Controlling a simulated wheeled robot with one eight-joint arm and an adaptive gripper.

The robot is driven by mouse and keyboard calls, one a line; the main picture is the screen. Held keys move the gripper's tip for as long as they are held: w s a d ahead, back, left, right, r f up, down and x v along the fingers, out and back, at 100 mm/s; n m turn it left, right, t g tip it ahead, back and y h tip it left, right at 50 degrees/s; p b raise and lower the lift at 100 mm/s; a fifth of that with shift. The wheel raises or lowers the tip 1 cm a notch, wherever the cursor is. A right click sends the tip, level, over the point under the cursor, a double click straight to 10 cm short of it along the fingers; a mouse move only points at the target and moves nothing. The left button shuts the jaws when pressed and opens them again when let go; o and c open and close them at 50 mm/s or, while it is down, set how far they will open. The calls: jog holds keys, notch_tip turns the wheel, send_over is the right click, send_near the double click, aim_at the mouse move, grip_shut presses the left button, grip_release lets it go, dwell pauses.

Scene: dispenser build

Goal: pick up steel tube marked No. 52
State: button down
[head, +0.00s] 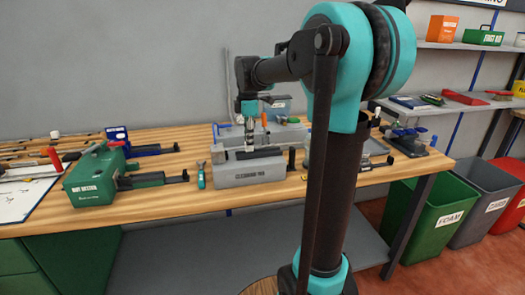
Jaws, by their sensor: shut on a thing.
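My gripper (250,128) hangs pointing down at the end of my arm, just above the grey box (248,172) on the wooden bench. It is small in the head view and is shut on a slim, metallic piece that looks like a steel tube. The number 52 cannot be read at this size. I cannot tell whether the piece is clear of the box or still touches it.
A green case (97,180) stands left on the bench (160,213), with a teal-handled tool (201,176) between it and the grey box. A grey tray is partly hidden behind my arm. A green FOAM bin (440,215) stands on the floor right. Shelves line the right wall.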

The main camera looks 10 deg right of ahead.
jog(key=shift+r, duration=2.75)
jog(key=shift+s, duration=0.15)
